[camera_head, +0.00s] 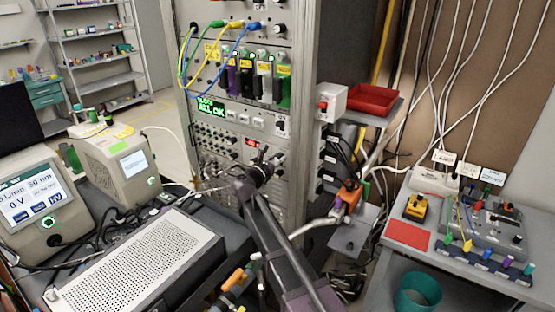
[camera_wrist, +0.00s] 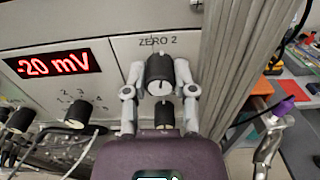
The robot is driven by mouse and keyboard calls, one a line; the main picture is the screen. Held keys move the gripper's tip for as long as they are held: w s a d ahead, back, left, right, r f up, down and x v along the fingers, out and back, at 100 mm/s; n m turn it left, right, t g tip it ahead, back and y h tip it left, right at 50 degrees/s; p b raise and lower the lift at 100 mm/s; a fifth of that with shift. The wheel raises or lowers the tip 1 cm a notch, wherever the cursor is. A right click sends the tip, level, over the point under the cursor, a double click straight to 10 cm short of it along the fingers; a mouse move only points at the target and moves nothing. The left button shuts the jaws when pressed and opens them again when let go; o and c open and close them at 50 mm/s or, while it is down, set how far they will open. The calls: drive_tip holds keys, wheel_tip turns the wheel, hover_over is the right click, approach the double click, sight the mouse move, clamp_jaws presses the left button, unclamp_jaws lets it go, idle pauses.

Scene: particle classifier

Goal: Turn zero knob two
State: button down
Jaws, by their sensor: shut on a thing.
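The zero two knob (camera_wrist: 160,72) is a black cylinder with a white pointer mark, below the printed label "ZERO 2" on a light panel in the wrist view. My gripper (camera_wrist: 160,85) is shut on it, with a grey finger on each side of the knob. A red display (camera_wrist: 60,63) to the left on the panel reads -20 mV. In the head view my gripper (camera_head: 270,163) is at the front of the rack (camera_head: 248,210), and the arm hides part of the lower panel. The knob is too small to make out there.
Another black knob (camera_wrist: 166,115) sits just below the held one. More black knobs (camera_wrist: 78,113) stand at the lower left. A green screen (camera_head: 210,107) on the rack reads ALL OK. A perforated grey box (camera_head: 140,262) lies left of my arm, and a bench (camera_head: 400,260) stands right.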

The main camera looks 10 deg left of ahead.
drive_tip(key=m, duration=1.3)
drive_tip(key=shift+m, duration=0.4)
drive_tip(key=c, duration=0.7)
unclamp_jaws()
drive_tip(key=shift+s, duration=0.1)
drive_tip(key=v, duration=1.1)
drive_tip(key=shift+s+a, duration=0.15)
drive_tip(key=shift+s, duration=0.25)
